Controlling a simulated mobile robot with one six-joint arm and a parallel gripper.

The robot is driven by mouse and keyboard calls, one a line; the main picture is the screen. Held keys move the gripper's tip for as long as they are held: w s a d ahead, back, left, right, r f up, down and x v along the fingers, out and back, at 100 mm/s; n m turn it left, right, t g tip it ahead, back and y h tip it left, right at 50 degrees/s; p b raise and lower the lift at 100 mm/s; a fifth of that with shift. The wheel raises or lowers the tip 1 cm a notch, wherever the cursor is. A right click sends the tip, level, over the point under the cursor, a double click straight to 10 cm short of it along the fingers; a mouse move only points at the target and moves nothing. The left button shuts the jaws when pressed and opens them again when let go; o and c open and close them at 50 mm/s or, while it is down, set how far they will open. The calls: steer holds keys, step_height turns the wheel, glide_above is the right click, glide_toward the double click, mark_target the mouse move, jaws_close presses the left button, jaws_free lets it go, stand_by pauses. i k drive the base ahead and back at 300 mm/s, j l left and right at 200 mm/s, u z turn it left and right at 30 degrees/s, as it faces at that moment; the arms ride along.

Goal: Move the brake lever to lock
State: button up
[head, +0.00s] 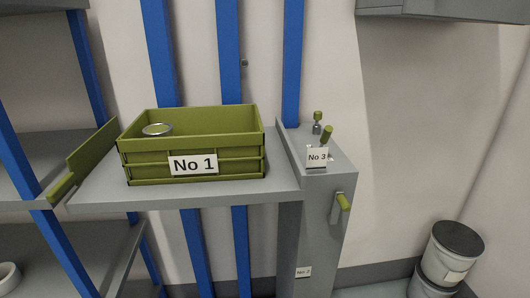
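A grey post-like housing (325,230) stands right of the shelf and carries several green-handled controls. A lever with a green grip (326,135) rises from its top, tilted, behind a white "No 3" tag (317,157). A short green knob on a metal stem (318,118) stands behind it. Another lever with a green grip (343,202) sticks out of a light plate on the housing's right side, angled downward. No label reads brake or lock, so I cannot tell which is the brake lever. My gripper is not in view.
A green "No 1" crate (245,160) with a round metal tin (157,129) in it sits on the grey shelf (85,200). A green flap (85,160) stands at the shelf's left. Blue uprights (230,60) stand behind. A lidded white bucket (455,252) stands lower right.

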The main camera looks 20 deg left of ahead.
mark_target(328, 130)
steer(key=k+l+u, duration=0.1)
steer(key=l+u, duration=0.35)
steer(key=k+l+u, duration=0.1)
steer(key=u, duration=0.3)
steer(key=l, duration=0.15)
